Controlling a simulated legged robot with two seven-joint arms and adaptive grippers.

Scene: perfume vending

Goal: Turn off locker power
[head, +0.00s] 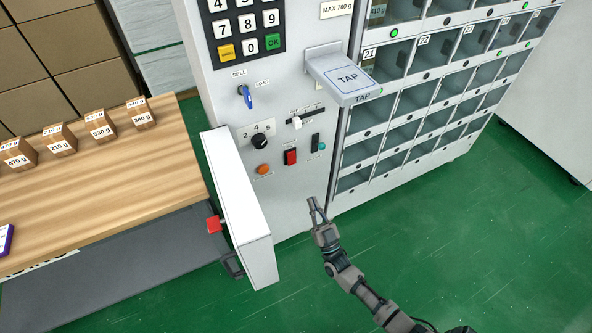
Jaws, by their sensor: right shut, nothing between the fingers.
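The locker's control panel (318,150) faces me, with its white door (238,205) swung open to the left. On it I see a red rocker switch (290,157), a black rotary knob (260,142), an orange button (264,169), a white lever (296,122), a dark switch (315,142) and a blue key (246,97) in a lock. Which control is the power is too small to read. My right gripper (315,204) is shut and empty, below and right of the red switch, apart from the panel. My left gripper is out of view.
Locker compartments (420,97) fill the right side. A wooden table (95,185) with several small labelled boxes (102,126) stands left. A red handle (215,224) sits by the door. Green floor is clear in front.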

